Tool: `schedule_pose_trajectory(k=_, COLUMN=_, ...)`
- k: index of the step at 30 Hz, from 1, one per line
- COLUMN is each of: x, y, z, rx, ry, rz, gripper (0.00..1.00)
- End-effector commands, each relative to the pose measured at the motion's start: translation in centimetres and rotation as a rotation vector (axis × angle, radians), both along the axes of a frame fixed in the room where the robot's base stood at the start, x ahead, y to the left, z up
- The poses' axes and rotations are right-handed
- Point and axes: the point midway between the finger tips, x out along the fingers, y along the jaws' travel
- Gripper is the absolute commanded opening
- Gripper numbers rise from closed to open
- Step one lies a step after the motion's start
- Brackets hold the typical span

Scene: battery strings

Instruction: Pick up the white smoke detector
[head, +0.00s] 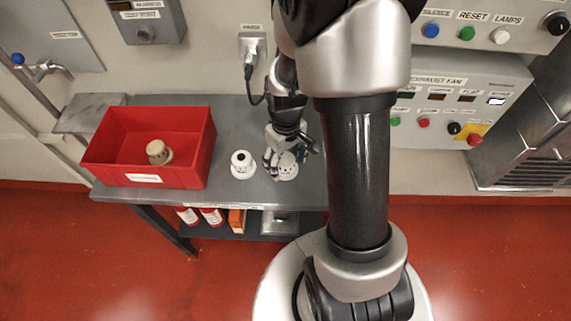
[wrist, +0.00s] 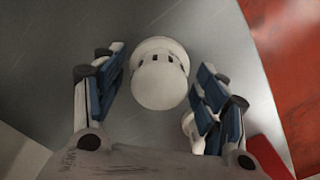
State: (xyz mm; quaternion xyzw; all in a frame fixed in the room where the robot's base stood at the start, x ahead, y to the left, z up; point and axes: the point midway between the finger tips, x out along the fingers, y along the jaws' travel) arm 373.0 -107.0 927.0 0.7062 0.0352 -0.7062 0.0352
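The white smoke detector (head: 287,170), a round white dome with dark slots, sits on the grey bench. It also shows in the wrist view (wrist: 159,78), between the fingertips. My gripper (head: 291,158) is just above and around it in the head view, partly covering it. In the wrist view my gripper (wrist: 160,62) is open, with a blue-padded finger on each side and small gaps to the detector.
A red bin (head: 198,160) holding a beige detector (head: 158,152) is farther left. Wall panels stand behind the bench (head: 225,190). A plug and cable (head: 250,68) hang behind my arm.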

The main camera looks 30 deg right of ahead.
Motion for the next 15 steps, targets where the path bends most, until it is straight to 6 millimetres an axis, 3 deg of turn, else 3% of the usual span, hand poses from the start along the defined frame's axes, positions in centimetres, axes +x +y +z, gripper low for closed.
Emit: schedule_pose_trajectory(k=15, x=0.02, y=0.00, z=0.03, rx=0.000, ry=0.000, rz=0.000, gripper=0.29)
